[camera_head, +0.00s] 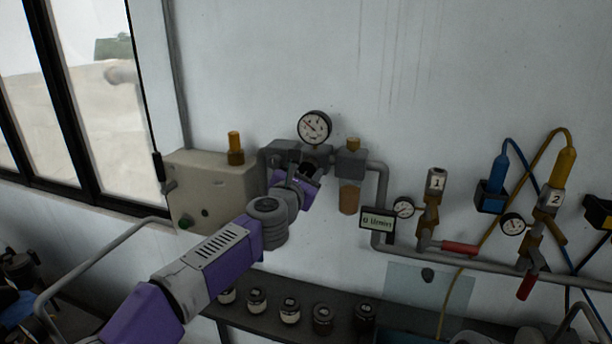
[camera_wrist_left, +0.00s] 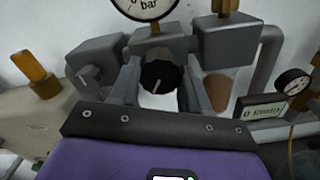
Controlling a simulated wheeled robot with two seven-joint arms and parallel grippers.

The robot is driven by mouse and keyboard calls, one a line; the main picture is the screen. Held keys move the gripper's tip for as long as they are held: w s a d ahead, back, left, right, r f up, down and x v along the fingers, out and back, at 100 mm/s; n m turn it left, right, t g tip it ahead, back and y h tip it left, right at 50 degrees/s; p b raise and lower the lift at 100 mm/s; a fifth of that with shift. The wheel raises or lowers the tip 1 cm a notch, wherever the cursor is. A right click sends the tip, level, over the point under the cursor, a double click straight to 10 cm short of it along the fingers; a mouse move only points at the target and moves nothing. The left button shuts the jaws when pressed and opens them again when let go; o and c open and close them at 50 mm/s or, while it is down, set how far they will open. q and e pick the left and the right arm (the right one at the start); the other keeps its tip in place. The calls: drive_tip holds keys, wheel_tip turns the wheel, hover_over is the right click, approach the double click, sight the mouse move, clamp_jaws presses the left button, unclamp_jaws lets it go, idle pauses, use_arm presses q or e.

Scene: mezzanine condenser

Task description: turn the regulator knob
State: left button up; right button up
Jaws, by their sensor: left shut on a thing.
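The regulator knob (camera_wrist_left: 160,78) is black with a pale pointer line, and shows in the left wrist view below the regulator's dial. In the head view it is mostly hidden by my gripper. The round white pressure gauge (camera_head: 314,127) sits on top of the grey regulator body (camera_head: 279,152); its lower part, marked "bar", also shows in the left wrist view (camera_wrist_left: 148,6). My left gripper (camera_head: 308,171) reaches the regulator from below left, with its two fingers on either side of the knob, shut on it. My right gripper is not in view.
A beige box (camera_head: 212,188) with a brass fitting stands left of the regulator. A small display (camera_head: 377,222) and grey pipe are to the right, with valves and red handles (camera_head: 460,248) beyond. A shelf with several small jars (camera_head: 289,311) lies below.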

use_arm(q)
drive_tip(key=n+b, duration=0.1)
drive_tip(key=n, duration=0.3)
idle(0.5)
drive_tip(key=o, duration=1)
drive_tip(key=shift+o, duration=0.2)
drive_tip(key=shift+s+a, duration=0.1)
drive_tip(key=shift+s, duration=0.25)
drive_tip(key=b+v, duration=0.2)
drive_tip(key=v, duration=0.4)
drive_tip(key=shift+s+b, duration=0.3)
drive_tip(key=shift+s, duration=0.1)
